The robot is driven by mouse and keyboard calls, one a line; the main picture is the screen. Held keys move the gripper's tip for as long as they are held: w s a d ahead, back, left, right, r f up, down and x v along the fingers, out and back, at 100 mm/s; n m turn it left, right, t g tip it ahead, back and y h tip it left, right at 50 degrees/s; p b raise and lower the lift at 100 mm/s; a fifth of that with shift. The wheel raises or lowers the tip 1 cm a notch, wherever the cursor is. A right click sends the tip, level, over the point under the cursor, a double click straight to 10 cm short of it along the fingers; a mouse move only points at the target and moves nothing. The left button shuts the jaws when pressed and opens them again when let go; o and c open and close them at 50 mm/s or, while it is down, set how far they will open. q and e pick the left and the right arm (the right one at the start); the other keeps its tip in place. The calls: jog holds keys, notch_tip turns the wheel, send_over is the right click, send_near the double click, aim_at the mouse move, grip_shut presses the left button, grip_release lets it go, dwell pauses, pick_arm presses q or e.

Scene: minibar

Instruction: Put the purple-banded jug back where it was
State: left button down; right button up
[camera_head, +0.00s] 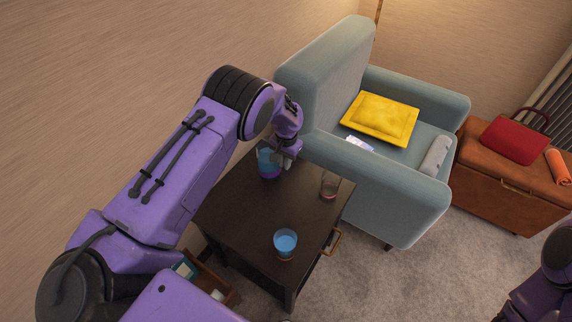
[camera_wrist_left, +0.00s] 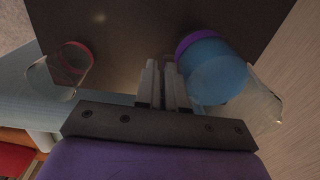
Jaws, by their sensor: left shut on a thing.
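The purple-banded jug (camera_head: 267,164) is a clear vessel with blue contents and a purple band at its base. It is at the back of the dark table (camera_head: 240,205). It also shows in the left wrist view (camera_wrist_left: 212,70), right of the fingers, upright over the dark top. I cannot tell whether its base touches the table. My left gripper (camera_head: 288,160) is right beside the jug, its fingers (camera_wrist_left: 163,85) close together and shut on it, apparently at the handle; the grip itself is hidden. My right gripper is out of view; only part of that arm shows at lower right.
A clear glass with a reddish band (camera_head: 329,187) stands near the table's right edge. A blue-filled glass with an orange base (camera_head: 285,244) stands near the front. An open drawer (camera_head: 215,283) is at lower left.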

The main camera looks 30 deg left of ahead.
pick_arm(q)
jog(key=shift+w+f, duration=0.1)
jog(key=shift+f, duration=0.7)
jog(key=c, duration=1.6)
grip_release()
jog(key=shift+f, duration=0.15)
jog(key=o, duration=0.4)
jog(key=shift+r, duration=0.35)
jog(key=r, duration=1.1)
jog(key=shift+s+d+r, duration=0.2)
jog(key=shift+d+r, duration=0.05)
jog(key=shift+r, duration=0.1)
